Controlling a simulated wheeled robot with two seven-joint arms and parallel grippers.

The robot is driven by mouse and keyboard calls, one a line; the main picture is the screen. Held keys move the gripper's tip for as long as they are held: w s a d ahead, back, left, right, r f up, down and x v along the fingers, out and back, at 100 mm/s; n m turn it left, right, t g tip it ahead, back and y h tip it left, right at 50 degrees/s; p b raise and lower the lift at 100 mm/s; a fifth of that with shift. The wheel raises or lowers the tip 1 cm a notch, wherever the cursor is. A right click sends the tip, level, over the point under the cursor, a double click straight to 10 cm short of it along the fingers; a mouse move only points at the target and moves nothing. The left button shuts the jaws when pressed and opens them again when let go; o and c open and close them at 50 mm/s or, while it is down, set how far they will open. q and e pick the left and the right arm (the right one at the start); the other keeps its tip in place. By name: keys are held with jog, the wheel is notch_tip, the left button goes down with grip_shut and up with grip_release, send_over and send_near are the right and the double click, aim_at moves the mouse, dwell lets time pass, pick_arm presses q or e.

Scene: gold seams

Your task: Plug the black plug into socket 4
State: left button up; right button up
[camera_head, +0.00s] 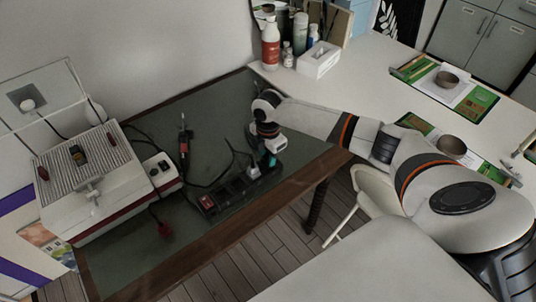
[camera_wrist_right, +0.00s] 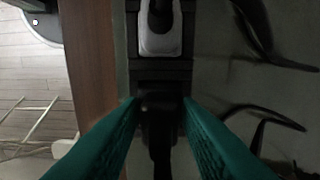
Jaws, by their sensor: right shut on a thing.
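A black power strip (camera_head: 232,190) lies on the green table top near its front edge, with a red switch (camera_head: 207,202) at its left end. A white plug (camera_head: 253,173) sits on it toward its right end. My right gripper (camera_head: 267,162) is over the strip's right end, just right of the white plug. In the right wrist view, its teal fingers (camera_wrist_right: 160,104) are shut on the black plug (camera_wrist_right: 159,105), in line with the strip (camera_wrist_right: 160,70) and below the white plug (camera_wrist_right: 160,35). I cannot tell whether the plug is seated; its socket is hidden. My left gripper is out of view.
A white machine (camera_head: 105,180) stands at the left, with a red plug (camera_head: 165,230) on its cable. A red-and-black tool (camera_head: 184,142) and dark cables lie behind the strip. Bottles (camera_head: 271,45) and a tissue box (camera_head: 319,60) stand at the back.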

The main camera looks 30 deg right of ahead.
jog(key=shift+p, duration=0.45)
jog(key=shift+f, duration=0.6)
dwell(0.4)
jog(key=o, duration=1)
jog(key=shift+o, duration=0.2)
notch_tip(320, 180, up, 12)
jog(key=b, duration=0.1)
